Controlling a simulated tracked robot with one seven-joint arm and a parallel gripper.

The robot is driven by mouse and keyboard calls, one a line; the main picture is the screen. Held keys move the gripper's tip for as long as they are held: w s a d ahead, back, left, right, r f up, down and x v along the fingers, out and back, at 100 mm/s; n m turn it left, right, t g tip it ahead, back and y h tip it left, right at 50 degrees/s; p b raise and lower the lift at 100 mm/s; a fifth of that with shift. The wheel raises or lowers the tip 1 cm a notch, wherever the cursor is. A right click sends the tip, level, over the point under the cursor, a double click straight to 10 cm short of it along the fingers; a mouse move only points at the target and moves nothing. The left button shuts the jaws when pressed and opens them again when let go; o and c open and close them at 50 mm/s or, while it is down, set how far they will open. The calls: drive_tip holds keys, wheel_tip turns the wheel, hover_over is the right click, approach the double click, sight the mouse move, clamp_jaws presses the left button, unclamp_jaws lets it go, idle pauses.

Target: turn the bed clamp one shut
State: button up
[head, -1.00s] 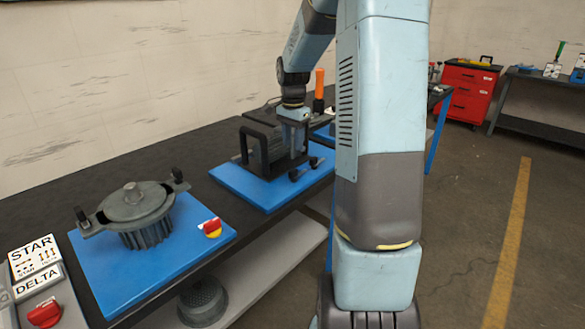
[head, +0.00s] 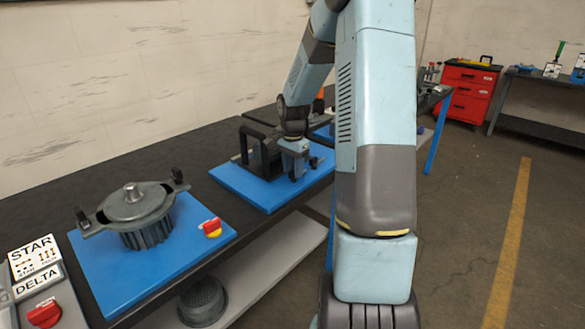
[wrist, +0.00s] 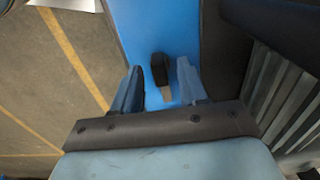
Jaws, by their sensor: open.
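My gripper (head: 297,170) is low over the right-hand blue plate (head: 240,188), at the front side of the dark motor block on it. In the wrist view my gripper (wrist: 160,72) is open, with one finger on either side of a dark clamp handle (wrist: 159,66). The handle stands between the fingertips over the blue plate, with a paler part at its lower end. I cannot tell whether either finger touches it. In the head view the clamp is mostly hidden behind my gripper. The ribbed motor side (wrist: 285,95) lies to the right in the wrist view.
STAR and DELTA signs (head: 34,255) lie at far left. A red drawer cabinet (head: 468,90) stands at the back right.

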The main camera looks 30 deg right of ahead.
drive_tip(key=shift+c, duration=0.4)
clamp_jaws()
drive_tip(key=n, duration=0.4)
drive_tip(key=shift+s+n, duration=0.1)
drive_tip(key=shift+n, duration=0.2)
drive_tip(key=n, duration=0.4)
drive_tip(key=shift+d+n, duration=0.1)
drive_tip(key=shift+n, duration=0.2)
drive_tip(key=n, duration=0.4)
drive_tip(key=shift+d+n, duration=0.1)
drive_tip(key=shift+n, duration=0.2)
drive_tip(key=shift+d+n, duration=0.1)
drive_tip(key=shift+n, duration=2)
